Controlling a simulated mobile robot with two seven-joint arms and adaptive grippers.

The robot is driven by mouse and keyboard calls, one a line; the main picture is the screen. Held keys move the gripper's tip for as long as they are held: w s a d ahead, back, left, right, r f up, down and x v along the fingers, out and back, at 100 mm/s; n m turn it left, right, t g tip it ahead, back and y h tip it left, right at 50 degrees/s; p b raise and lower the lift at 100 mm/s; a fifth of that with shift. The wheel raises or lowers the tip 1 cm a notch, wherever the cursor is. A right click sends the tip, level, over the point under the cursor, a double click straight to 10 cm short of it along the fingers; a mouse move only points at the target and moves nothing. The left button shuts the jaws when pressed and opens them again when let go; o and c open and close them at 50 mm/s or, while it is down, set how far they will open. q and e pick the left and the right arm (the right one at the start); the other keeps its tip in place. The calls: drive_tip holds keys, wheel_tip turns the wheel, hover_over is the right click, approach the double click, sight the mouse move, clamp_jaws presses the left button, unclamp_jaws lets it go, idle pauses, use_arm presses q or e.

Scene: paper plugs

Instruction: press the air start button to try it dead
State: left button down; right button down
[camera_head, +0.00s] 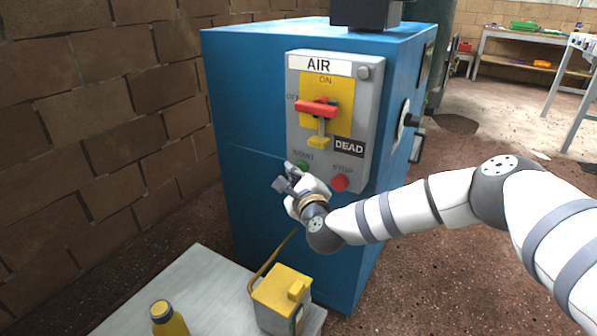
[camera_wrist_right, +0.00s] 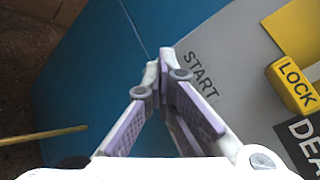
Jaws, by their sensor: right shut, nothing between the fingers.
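The blue machine (camera_head: 255,130) carries a grey control panel (camera_head: 365,105) marked AIR. The green START button (camera_head: 303,166) is low on the panel's left side, partly covered by my right gripper (camera_head: 288,168). In the right wrist view, the closed fingertips (camera_wrist_right: 162,58) are beside the START lettering (camera_wrist_right: 200,72), and the button itself is hidden. I cannot tell whether the fingertips touch it. The fingers hold nothing. The red switch handle (camera_head: 316,108) lies level toward OFF, with a yellow LOCK tag (camera_wrist_right: 296,85) below it. My left gripper is out of view.
A red STOP button (camera_head: 340,183) and a black DEAD label (camera_head: 349,147) are to the right of START. A yellow box (camera_head: 283,288) with a hose and a yellow bottle (camera_head: 170,320) stand on a pale platform (camera_head: 190,275). A brick wall (camera_head: 90,120) is at left.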

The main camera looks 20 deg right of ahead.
use_arm(q)
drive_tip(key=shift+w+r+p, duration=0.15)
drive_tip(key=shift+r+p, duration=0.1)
drive_tip(key=shift+p, duration=0.05)
use_arm(e)
drive_tip(key=shift+s+a, duration=0.6)
drive_tip(key=shift+a, duration=0.1)
drive_tip(key=shift+a, duration=0.1)
use_arm(q)
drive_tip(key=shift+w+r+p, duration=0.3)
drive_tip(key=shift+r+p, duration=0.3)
drive_tip(key=shift+p, duration=0.1)
use_arm(e)
drive_tip(key=s+a, duration=0.1)
drive_tip(key=a, duration=0.1)
drive_tip(key=s+a, duration=0.1)
drive_tip(key=s, duration=0.1)
drive_tip(key=shift+a, duration=0.4)
